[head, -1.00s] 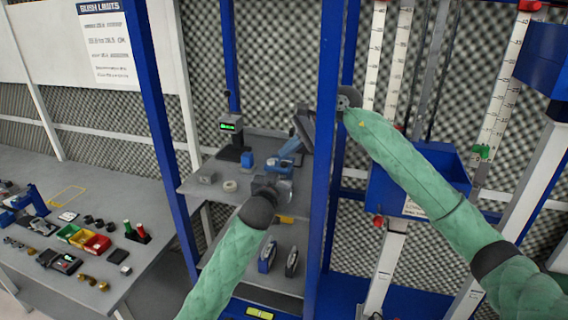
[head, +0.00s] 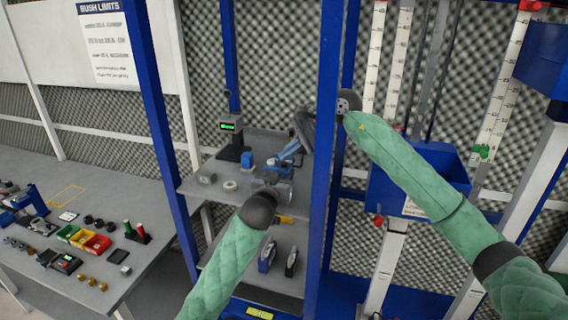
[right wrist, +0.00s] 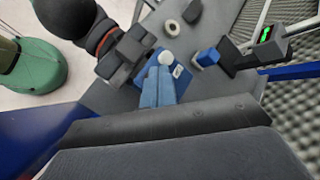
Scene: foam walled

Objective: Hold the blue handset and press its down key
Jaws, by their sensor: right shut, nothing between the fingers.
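The blue handset (head: 280,171) is above the upper shelf, at the end of my left arm. In the right wrist view the handset (right wrist: 181,75) shows as a blue body with a small white patch. My left gripper (head: 266,186) has its dark fingers at the handset's near side and appears shut on it; the right wrist view shows it too (right wrist: 137,65). My right gripper (head: 290,152) is shut and empty, its light blue fingers pointing down at the handset. In the right wrist view its fingertips (right wrist: 160,76) overlap the handset, so I cannot tell whether they touch. The down key cannot be made out.
The upper shelf (head: 205,190) holds a device with a green display (head: 231,128), a blue-topped item (head: 246,161), a pale ring (head: 230,186) and a grey block (head: 207,178). A blue post (head: 328,140) stands in front of my right wrist. A cluttered bench (head: 150,262) is at left.

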